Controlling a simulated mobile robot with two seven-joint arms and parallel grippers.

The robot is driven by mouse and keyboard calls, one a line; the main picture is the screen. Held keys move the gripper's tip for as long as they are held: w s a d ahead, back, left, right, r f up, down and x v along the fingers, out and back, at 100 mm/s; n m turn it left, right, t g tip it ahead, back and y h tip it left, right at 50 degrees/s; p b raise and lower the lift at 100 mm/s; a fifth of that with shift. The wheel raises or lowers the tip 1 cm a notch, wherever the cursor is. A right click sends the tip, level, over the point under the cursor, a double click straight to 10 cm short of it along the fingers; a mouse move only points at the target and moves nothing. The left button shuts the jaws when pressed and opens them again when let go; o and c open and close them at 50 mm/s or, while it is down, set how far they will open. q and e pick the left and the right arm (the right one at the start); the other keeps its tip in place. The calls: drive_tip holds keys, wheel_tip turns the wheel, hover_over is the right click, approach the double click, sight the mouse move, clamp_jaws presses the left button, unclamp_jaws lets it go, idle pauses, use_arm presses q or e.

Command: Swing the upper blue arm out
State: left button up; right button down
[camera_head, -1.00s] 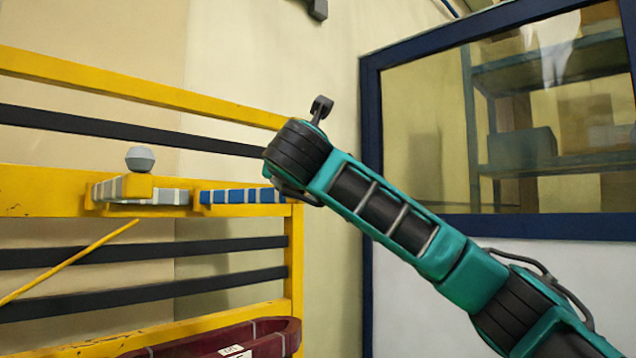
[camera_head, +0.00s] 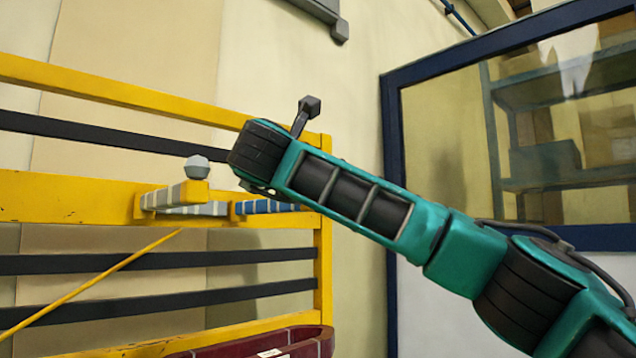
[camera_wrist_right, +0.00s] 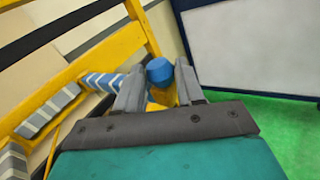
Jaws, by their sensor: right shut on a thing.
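The upper blue arm (camera_head: 268,206) is a blue-and-white striped bar on the yellow rack, to the right of a grey-and-white striped arm (camera_head: 185,203) with a grey knob (camera_head: 197,167). In the wrist view the blue striped arm (camera_wrist_right: 103,84) runs up to my right gripper (camera_wrist_right: 160,80). The gripper's two grey fingers are shut on a blue knob (camera_wrist_right: 160,70) with yellow below it. In the head view my right wrist hides the gripper and the knob. My left gripper is in neither view.
The yellow rack (camera_head: 100,95) has dark horizontal bars. A thin yellow rod (camera_head: 100,275) slants across its front. A dark red ring-like part (camera_head: 312,345) lies below the arms. A blue-framed window panel (camera_head: 392,190) stands at the right. Green floor (camera_wrist_right: 270,125) shows clear in the wrist view.

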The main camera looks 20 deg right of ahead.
drive_tip(key=shift+a+f, duration=0.15)
drive_tip(key=shift+a, duration=0.05)
drive_tip(key=c, duration=1.1)
unclamp_jaws()
drive_tip(key=shift+o, duration=0.6)
drive_tip(key=shift+s+a, duration=0.1)
drive_tip(key=v, duration=1.2)
drive_tip(key=shift+s+a+b, duration=0.15)
drive_tip(key=shift+s+b, duration=0.25)
